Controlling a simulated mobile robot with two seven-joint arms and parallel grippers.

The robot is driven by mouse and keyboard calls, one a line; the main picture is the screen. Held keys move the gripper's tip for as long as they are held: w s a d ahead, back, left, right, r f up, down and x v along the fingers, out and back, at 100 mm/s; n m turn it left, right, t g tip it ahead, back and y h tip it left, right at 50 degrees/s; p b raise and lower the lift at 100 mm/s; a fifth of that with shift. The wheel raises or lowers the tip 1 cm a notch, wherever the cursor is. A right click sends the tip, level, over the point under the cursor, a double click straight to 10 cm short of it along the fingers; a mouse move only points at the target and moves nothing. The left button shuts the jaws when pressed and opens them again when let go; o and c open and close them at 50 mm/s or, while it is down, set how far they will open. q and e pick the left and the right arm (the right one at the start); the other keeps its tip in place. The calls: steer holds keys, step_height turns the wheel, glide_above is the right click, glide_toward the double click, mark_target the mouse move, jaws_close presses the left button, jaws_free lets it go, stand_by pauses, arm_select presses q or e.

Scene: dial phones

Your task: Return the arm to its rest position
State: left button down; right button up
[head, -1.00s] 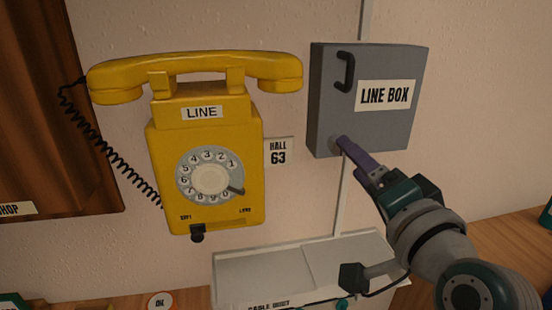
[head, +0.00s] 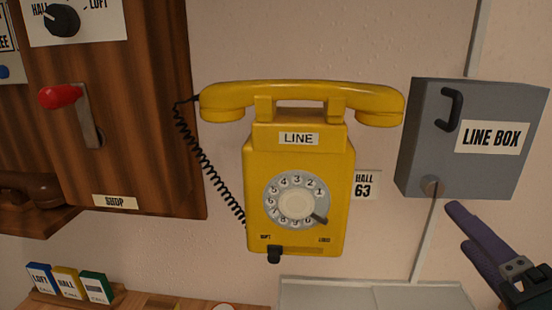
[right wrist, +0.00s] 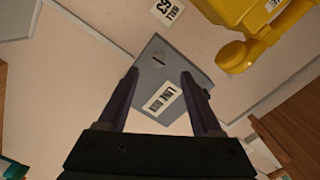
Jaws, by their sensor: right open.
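My right gripper (head: 466,230) is in the lower right of the head view, below the grey line box (head: 425,150). Its purple fingers are apart with nothing between them. In the right wrist view the open fingers (right wrist: 160,92) frame the line box (right wrist: 158,65), which lies beyond them with a gap. My left gripper is in neither view.
A yellow dial phone (head: 300,225) with its handset (head: 300,94) on the cradle hangs on the wall. A wooden cabinet (head: 140,150) with a red-knobbed lever (head: 62,96) is at left. Coloured cards (head: 66,283) stand on a shelf below.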

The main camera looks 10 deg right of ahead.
steer(key=s+a+f+n+g+y+p, duration=0.2)
steer(key=s+a+f+n+g+y, duration=0.3)
steer(key=a+n, duration=0.4)
steer(key=s+d+n+g, duration=0.2)
steer(key=s+n+g, duration=0.5)
steer(key=s, duration=0.4)
step_height(320, 180, up, 37)
steer(key=s+g+h+p, duration=0.1)
steer(key=p, duration=3.7)
steer(key=shift+s+g, duration=0.25)
steer(key=shift+g, duration=0.05)
